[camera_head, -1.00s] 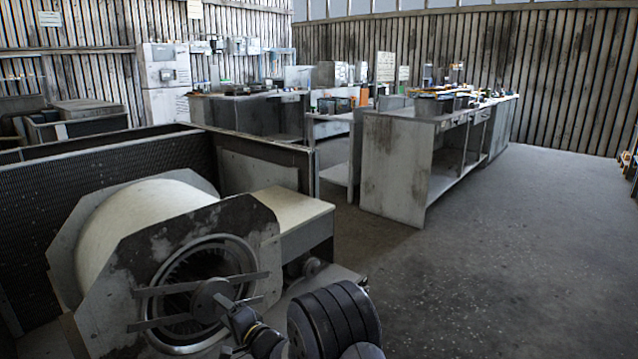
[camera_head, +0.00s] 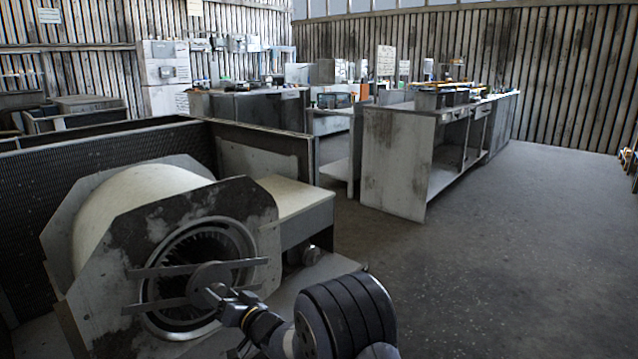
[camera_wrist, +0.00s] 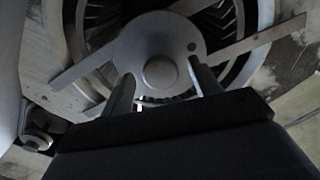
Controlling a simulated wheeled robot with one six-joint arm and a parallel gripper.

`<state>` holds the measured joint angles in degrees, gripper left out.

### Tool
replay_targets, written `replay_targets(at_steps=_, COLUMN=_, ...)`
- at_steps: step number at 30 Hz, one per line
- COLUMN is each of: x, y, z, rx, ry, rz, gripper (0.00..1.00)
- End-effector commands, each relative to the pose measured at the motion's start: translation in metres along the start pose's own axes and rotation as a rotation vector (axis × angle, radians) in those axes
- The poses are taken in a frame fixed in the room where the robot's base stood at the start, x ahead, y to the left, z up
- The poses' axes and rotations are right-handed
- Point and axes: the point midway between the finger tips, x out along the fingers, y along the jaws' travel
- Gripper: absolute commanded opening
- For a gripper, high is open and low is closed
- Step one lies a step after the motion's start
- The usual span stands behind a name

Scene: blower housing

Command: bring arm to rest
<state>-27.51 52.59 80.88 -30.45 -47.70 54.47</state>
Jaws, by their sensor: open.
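My gripper (camera_head: 216,293) is at the front of the blower housing (camera_head: 110,270), close to the round hub disc (camera_head: 208,284) in the middle of its circular opening. In the wrist view my gripper (camera_wrist: 163,85) is open, with one finger on each side of a small round boss (camera_wrist: 161,72) at the hub's centre. The picture does not show whether the fingers touch the hub. My arm reaches in from the lower right of the head view. Two flat bars (camera_head: 165,311) cross the opening beside the hub.
A dark mesh panel (camera_head: 60,180) stands behind the housing. A pale-topped box (camera_head: 295,200) adjoins it on the right. Long workbenches (camera_head: 395,165) stand further back. The grey floor (camera_head: 510,270) on the right is clear.

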Motion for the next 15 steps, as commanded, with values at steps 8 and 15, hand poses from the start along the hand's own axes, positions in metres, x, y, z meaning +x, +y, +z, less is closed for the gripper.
replay_targets(at_steps=8, x=-0.0001, y=0.0029, z=0.0032, rx=-0.256, ry=0.002, rz=0.0, gripper=0.59)
replay_targets(at_steps=15, x=-0.0001, y=0.0029, z=0.0025, rx=-0.458, ry=0.001, rz=0.0, gripper=0.59)
